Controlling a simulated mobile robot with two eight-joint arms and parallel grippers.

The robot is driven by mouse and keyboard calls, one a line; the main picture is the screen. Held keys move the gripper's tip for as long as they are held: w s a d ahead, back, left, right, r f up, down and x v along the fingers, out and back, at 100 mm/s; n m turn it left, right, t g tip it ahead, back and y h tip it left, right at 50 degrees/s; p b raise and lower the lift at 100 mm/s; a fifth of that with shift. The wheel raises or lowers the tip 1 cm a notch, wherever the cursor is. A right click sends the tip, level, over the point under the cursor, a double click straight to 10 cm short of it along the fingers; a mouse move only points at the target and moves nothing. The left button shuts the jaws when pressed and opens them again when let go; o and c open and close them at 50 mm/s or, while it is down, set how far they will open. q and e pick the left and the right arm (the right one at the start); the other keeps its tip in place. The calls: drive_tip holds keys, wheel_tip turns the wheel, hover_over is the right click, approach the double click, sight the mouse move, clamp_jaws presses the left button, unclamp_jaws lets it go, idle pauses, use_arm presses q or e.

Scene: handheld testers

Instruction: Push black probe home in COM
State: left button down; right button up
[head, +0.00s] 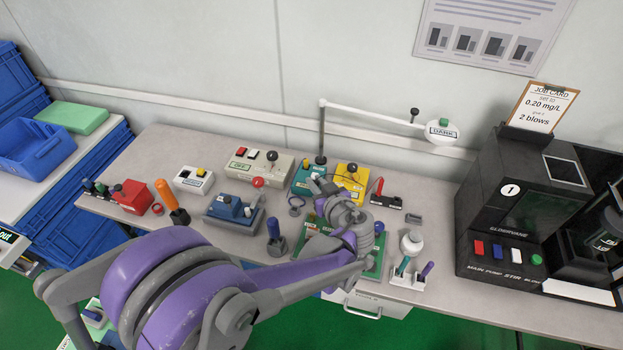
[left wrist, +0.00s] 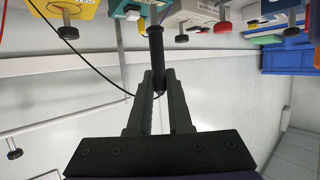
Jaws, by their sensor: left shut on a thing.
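The black probe (left wrist: 155,48) is a dark cylinder with a collar at its far end, held between the two fingers of my left gripper (left wrist: 158,82). The probe's far end is close to a teal tester (left wrist: 132,10); I cannot tell whether it sits in a socket, and the COM label cannot be read. In the head view my left gripper (head: 322,188) is over the bench beside the teal tester (head: 302,180), and my own wrist hides the probe. A yellow tester (head: 352,178) stands just right of the teal one. My right gripper is not in view.
A black cable (left wrist: 85,62) loops beside the probe. A white lamp arm (head: 375,113) reaches over the testers. A cream box (head: 258,165) and a blue tester (head: 232,209) stand left. A black machine (head: 510,225) fills the right. A green mat (head: 376,268) lies under my arm.

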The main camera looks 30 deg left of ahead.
use_arm(q)
drive_tip(key=shift+s+a+r+n+y, duration=0.3)
drive_tip(key=shift+s+a+n, duration=0.1)
drive_tip(key=shift+s, duration=0.1)
drive_tip(key=shift+d+f, duration=0.1)
drive_tip(key=shift+f+b, duration=1.75)
drive_tip(key=shift+f, duration=0.5)
drive_tip(key=shift+f+b, duration=0.95)
drive_tip(key=shift+f, duration=0.3)
drive_tip(key=c, duration=0.8)
unclamp_jaws()
drive_tip(key=shift+o, duration=0.2)
drive_tip(key=v, duration=1.1)
drive_tip(key=shift+p, duration=0.45)
